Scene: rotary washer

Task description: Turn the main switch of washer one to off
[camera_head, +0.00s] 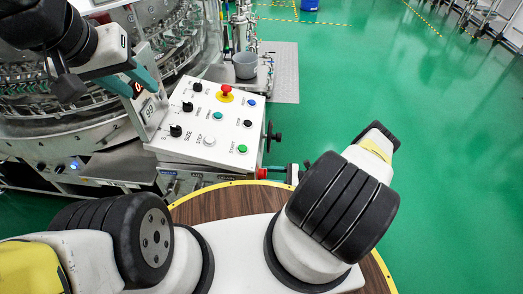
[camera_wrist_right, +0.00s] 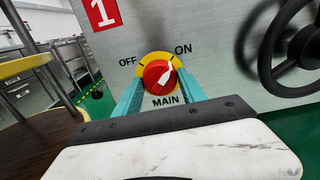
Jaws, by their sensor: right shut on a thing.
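The red main switch (camera_wrist_right: 159,76) sits on a yellow plate on the grey panel marked 1, with OFF at its upper left, ON at its upper right and MAIN below. Its white pointer is turned to the upper right, toward ON. My right gripper (camera_wrist_right: 160,88) is shut on the switch, one teal finger on each side. In the head view the red switch (camera_head: 261,173) shows at the side below the control panel, with my right gripper (camera_head: 270,171) at it.
The white control panel (camera_head: 225,155) carries several knobs, buttons and a red emergency stop (camera_head: 226,90). A black handwheel (camera_wrist_right: 292,48) is right of the switch. The round washer (camera_head: 110,130) fills the left. Green floor (camera_head: 380,70) lies open at the right.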

